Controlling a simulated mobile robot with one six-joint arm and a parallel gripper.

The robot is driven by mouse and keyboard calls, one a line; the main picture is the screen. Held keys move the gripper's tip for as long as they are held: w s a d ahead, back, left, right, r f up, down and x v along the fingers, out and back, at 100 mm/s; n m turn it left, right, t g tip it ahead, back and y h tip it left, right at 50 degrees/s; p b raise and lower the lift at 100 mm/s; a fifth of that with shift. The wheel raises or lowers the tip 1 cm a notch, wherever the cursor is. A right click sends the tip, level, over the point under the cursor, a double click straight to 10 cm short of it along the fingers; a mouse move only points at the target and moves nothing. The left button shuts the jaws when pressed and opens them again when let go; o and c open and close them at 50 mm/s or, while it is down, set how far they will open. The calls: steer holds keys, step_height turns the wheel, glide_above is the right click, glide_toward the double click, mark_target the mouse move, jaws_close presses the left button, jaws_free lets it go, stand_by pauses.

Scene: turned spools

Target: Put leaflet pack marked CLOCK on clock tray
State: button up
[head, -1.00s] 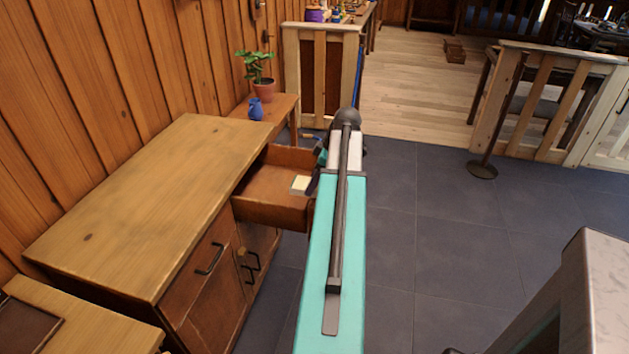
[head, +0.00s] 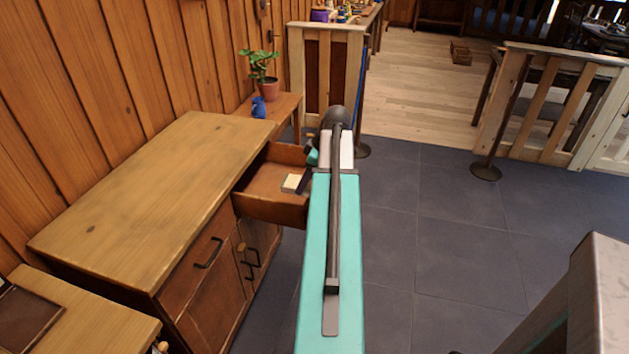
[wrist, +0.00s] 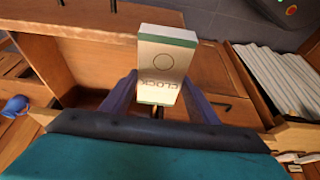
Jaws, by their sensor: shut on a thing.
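The leaflet pack marked CLOCK (wrist: 163,72) is a pale cream box with green edges, a ring mark and dark lettering. My gripper (wrist: 158,105) is shut on it, with a bluish finger on each side in the wrist view. In the head view the pack (head: 291,183) shows small and pale over the open drawer (head: 270,206), with a dark finger of my gripper (head: 303,185) beside it. Whether it touches the drawer floor, I cannot tell. My arm hides part of the drawer's right side. I cannot make out a clock tray in either view.
The drawer juts from a wooden cabinet (head: 150,190) with a clear top. A low side table behind it holds a blue vase (head: 258,107) and a potted plant (head: 262,75). A post (head: 487,165) stands right on open tiled floor. White ribbed items (wrist: 272,80) lie right in the wrist view.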

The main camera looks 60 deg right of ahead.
steer(key=w+a+r+m, duration=0.1)
steer(key=w+a+r, duration=0.1)
steer(key=w+a, duration=0.8)
steer(key=w+a+r+m, duration=0.1)
steer(key=w+a+r, duration=0.2)
steer(key=w+a, duration=0.75)
steer(key=w+a+r+b, duration=0.1)
steer(key=w+a+r, duration=0.1)
steer(key=a, duration=1.4)
steer(key=w+a+r+m+h, duration=0.1)
steer(key=w+a+r, duration=0.1)
steer(key=a, duration=1.4)
steer(key=shift+w+r+m+b, duration=0.15)
steer(key=shift+r+m+b, duration=0.2)
steer(key=shift+r, duration=0.55)
